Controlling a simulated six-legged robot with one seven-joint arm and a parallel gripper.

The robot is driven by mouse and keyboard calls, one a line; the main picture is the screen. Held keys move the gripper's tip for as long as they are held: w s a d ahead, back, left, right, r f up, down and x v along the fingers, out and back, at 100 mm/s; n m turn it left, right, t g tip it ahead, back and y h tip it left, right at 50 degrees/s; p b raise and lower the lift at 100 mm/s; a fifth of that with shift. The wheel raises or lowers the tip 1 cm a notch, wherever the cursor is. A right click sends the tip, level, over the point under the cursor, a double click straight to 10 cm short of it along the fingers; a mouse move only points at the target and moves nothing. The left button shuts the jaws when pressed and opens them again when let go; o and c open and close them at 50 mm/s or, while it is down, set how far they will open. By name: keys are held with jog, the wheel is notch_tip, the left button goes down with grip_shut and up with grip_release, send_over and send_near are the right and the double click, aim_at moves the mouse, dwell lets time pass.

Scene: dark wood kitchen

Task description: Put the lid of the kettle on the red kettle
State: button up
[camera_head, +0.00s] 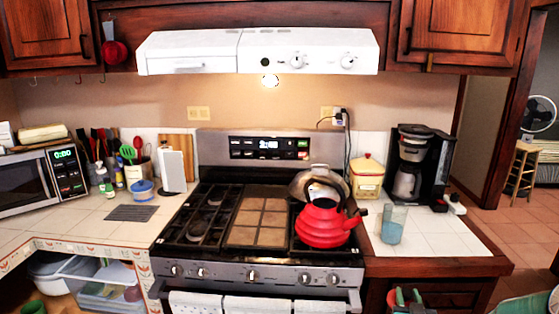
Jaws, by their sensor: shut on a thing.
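The red kettle (322,226) stands upright on the right burners of the stove, with its dark handle arching above it. I cannot make out a separate kettle lid, and the kettle's top opening is not clear at this size. My gripper is not visible in the head view.
The stove (258,276) has a griddle plate (258,220) in its middle. A blue glass (393,224), coffee maker (412,165) and yellow canister (367,178) stand on the right counter. The range hood (258,52) hangs above. A microwave (28,182) and utensils are left.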

jog(key=a+f+n+y, duration=0.1)
jog(key=a+f+y, duration=0.1)
jog(key=a+f, duration=0.5)
jog(key=s+a+f+n+y, duration=0.1)
jog(key=a+f+y, duration=0.1)
jog(key=a+f, duration=0.6)
jog(key=a, duration=0.6)
jog(key=shift+n, duration=0.3)
jog(key=shift+r, duration=0.15)
